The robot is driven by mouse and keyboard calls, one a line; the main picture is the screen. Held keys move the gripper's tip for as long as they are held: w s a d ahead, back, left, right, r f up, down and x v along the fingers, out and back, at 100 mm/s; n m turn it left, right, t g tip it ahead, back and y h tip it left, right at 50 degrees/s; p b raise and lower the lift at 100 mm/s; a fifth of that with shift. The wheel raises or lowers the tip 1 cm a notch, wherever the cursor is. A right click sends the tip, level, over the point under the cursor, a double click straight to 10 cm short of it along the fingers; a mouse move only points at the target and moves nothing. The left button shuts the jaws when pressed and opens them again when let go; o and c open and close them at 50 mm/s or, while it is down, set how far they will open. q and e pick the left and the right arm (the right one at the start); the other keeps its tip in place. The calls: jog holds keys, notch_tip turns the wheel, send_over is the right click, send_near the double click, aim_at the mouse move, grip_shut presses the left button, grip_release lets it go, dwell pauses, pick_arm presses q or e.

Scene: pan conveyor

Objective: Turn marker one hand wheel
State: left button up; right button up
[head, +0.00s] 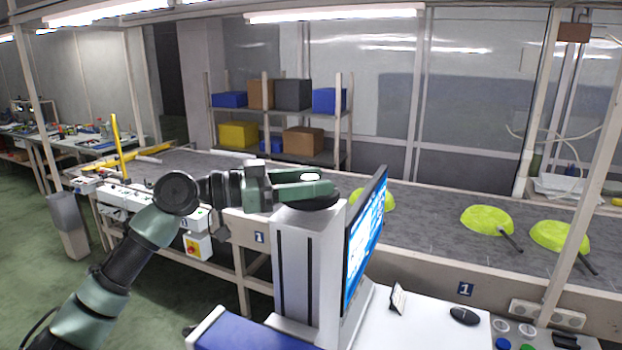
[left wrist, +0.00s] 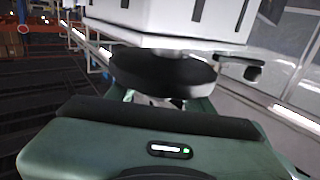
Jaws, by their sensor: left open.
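The marker is a light grey column (head: 305,265) with dark vertical slots, beside the conveyor; its pale body (left wrist: 170,25) fills the top of the left wrist view. The hand wheel (head: 318,201) is a black disc at its top, partly hidden by my gripper. In the left wrist view the wheel (left wrist: 160,72) lies just beyond my gripper body, with a dark crank handle (left wrist: 240,68) out to the right. My left gripper (head: 322,188) is open, at the wheel. Its fingertips are hidden in the wrist view, and I cannot tell whether they touch the wheel. My right gripper is not in view.
A screen (head: 367,235) stands right of the column. Several lime-green pans (head: 487,220) lie on the grey conveyor (head: 420,225) behind it. A white desk (head: 400,325) with a black mouse (head: 464,316) is in front. A shelf with boxes (head: 293,95) stands at the back.

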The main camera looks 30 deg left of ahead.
pick_arm(q)
jog(key=c, duration=0.3)
grip_shut()
jog(key=shift+m+g+h+b, duration=0.6)
jog(key=shift+g+b, duration=0.1)
jog(key=shift+b, duration=0.2)
jog(key=shift+m+g+h+b, duration=0.3)
jog(key=shift+m+g+h, duration=0.5)
jog(key=shift+g, duration=0.4)
jog(key=shift+m+g+h, duration=0.5)
jog(key=shift+m+g, duration=0.3)
jog(key=shift+g, duration=0.3)
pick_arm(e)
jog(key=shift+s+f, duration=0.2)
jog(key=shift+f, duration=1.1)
pick_arm(q)
jog(key=shift+o, duration=1.5)
grip_release()
jog(key=shift+s, duration=0.1)
jog(key=shift+a, duration=0.1)
